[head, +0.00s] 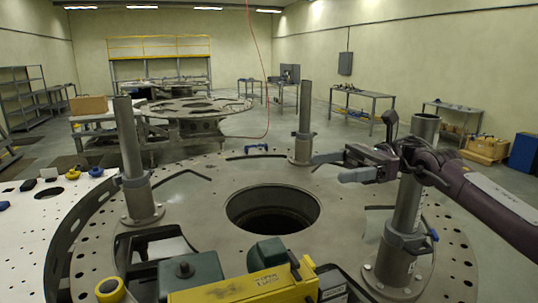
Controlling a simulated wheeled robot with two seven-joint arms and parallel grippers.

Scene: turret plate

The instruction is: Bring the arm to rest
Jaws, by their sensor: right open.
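My right gripper (338,167) comes in from the right on a dark purple arm (490,205). It hangs above the right side of the turret plate (205,235), with its fingers apart and pointing left. Nothing shows between the fingers. The arm passes close to the right upright post (404,218) and hides part of it; I cannot tell whether they touch. My left gripper is not in the picture.
Posts stand on the plate at the left (131,160) and far side (304,130). A round hole (272,210) opens in its middle. A yellow piece (245,288) and green boxes lie at the front. Tables (362,94) stand farther back.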

